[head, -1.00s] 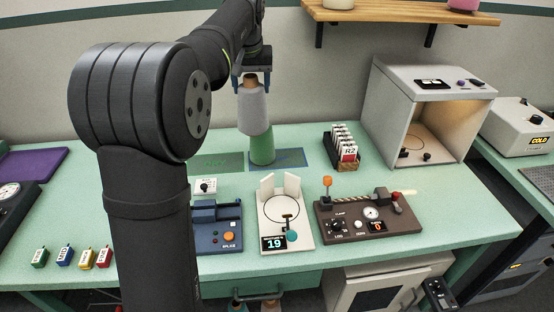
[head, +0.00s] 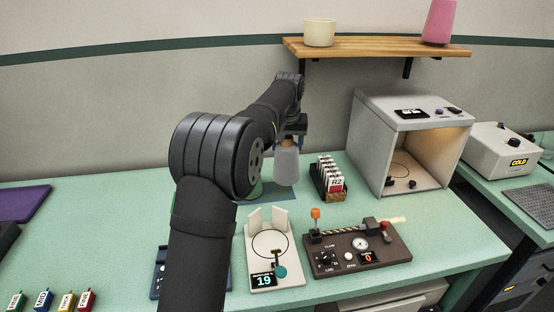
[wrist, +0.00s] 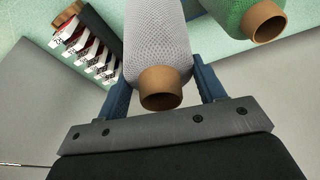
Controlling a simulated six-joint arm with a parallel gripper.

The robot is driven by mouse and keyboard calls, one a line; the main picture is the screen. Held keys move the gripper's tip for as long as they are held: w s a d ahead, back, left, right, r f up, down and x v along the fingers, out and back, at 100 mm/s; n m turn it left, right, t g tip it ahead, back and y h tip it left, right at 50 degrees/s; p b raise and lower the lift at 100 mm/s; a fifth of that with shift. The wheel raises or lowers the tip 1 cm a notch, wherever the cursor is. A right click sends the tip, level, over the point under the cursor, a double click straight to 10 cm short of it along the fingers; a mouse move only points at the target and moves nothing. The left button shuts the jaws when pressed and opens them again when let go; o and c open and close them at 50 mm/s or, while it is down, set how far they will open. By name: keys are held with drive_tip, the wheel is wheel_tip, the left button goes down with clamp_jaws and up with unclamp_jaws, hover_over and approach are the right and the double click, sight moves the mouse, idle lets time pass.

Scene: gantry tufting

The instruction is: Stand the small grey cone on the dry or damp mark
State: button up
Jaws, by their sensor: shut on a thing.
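The green mark is hidden behind my arm.
A box of cards (head: 330,183) stands close to the right of the grey cone. A grey booth (head: 392,150) is further right. The white plate with a ring (head: 272,270) and a brown gauge device (head: 345,257) are in front. A wooden shelf (head: 375,48) hangs above.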

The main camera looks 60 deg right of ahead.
drive_tip(key=w, duration=0.1)
drive_tip(key=w+f, duration=0.2)
drive_tip(key=shift+w+d, duration=0.15)
drive_tip(key=shift+w, duration=0.1)
drive_tip(key=shift+f, duration=2)
drive_tip(key=o, duration=1.4)
drive_tip(key=shift+f, duration=0.15)
drive_tip(key=v, duration=1.2)
